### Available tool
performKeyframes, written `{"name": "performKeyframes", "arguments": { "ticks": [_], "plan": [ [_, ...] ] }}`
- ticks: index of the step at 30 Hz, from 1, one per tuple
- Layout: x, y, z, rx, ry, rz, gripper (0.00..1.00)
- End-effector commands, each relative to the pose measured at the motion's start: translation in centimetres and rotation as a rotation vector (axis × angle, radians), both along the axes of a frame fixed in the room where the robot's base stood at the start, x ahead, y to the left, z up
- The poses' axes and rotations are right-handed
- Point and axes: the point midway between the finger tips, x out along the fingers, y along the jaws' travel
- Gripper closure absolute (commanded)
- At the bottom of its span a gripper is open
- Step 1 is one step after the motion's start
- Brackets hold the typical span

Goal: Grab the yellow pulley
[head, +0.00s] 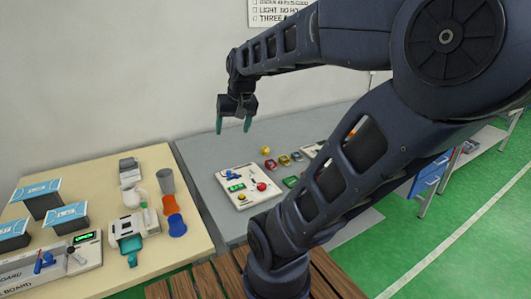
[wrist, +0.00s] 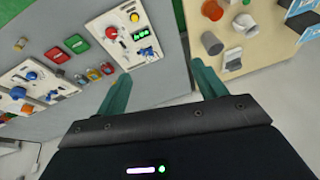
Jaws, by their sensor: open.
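A small yellow piece (head: 265,150), which looks like the yellow pulley, sits on the grey table (head: 205,165) behind the white control panel in the head view. It is too small there to make out its shape. I cannot pick it out in the wrist view, where my left-hand finger may hide it. My gripper (head: 233,126) hangs fingers down above the table, left of the yellow piece in the picture. Its two green fingers are apart with nothing between them, and the wrist view (wrist: 162,72) shows this too.
A white panel (wrist: 122,22) with knobs and a green display lies near small coloured padlock-like pieces (wrist: 93,74). Red (wrist: 57,52) and green (wrist: 77,43) blocks lie beside them. A beige table (head: 185,245) with cups and devices adjoins. My arm covers the grey table's right part.

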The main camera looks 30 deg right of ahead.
Motion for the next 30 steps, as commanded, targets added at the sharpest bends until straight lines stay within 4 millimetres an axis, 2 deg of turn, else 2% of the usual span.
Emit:
{"name": "performKeyframes", "arguments": {
  "ticks": [3,14,23,30],
  "plan": [
    [3.0,-1.0,-0.3,0.049,0.028,-0.056,0.3],
    [11.4,-4.7,-2.8,0.155,0.103,-0.251,0.3],
    [18.1,-8.7,-6.4,0.194,0.154,-0.429,0.3],
    [22.8,-12.3,-10.1,0.192,0.183,-0.575,0.3]
  ]
}}
